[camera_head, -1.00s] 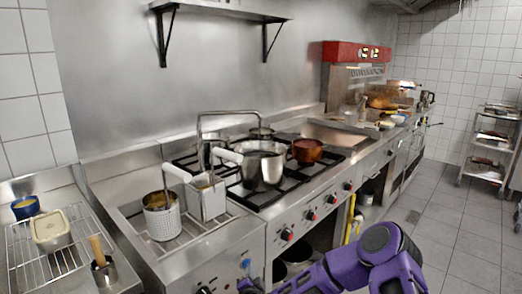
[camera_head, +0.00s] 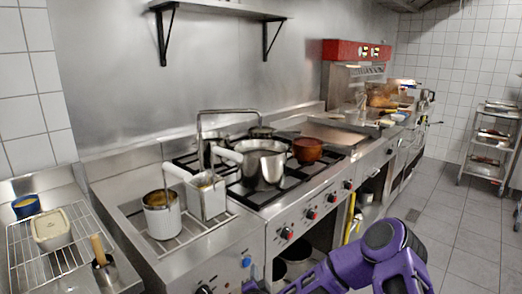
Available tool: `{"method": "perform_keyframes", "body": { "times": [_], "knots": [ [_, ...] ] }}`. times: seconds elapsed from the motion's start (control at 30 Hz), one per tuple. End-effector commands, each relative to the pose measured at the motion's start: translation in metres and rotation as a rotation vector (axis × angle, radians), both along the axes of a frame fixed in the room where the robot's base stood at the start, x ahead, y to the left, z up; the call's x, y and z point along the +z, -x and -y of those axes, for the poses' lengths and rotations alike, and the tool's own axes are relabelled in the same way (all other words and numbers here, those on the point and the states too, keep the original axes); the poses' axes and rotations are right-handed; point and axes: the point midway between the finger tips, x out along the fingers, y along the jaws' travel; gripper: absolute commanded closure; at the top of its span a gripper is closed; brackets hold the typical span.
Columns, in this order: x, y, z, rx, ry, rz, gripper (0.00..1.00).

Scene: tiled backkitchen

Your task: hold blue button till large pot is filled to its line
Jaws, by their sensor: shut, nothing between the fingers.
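The large steel pot (camera_head: 262,170) stands on the stove, its open top facing up. I cannot make out a fill line or the exact liquid level. The blue button (camera_head: 247,262) is on the front panel of the counter, left of the red-marked stove knobs. My purple arm reaches in from the bottom right. My gripper (camera_head: 251,287) is at the bottom edge, mostly cut off, just below the blue button. It looks shut and empty, and I see a small gap between it and the button.
A brown-red pot (camera_head: 307,149) sits right of the large pot. A wire rack (camera_head: 45,250) holds containers at far left. The floor (camera_head: 460,235) at right is clear.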

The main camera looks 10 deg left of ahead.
Motion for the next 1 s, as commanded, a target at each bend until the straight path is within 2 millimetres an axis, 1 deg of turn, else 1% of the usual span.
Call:
{"method": "perform_keyframes", "body": {
  "times": [0.27, 0.37, 0.7, 0.83, 1.0],
  "knots": [
    [0.0, 0.001, 0.001, -0.001, 0.0, 0.001, 1.0],
    [0.001, 0.004, 0.006, 0.0, 0.001, 0.002, 1.0],
    [0.0, 0.025, 0.033, 0.0, 0.002, 0.002, 1.0],
    [0.0, 0.03, 0.038, 0.001, 0.0, 0.001, 1.0],
    [0.0, 0.031, 0.04, 0.0, 0.0, 0.001, 1.0]
  ]
}}
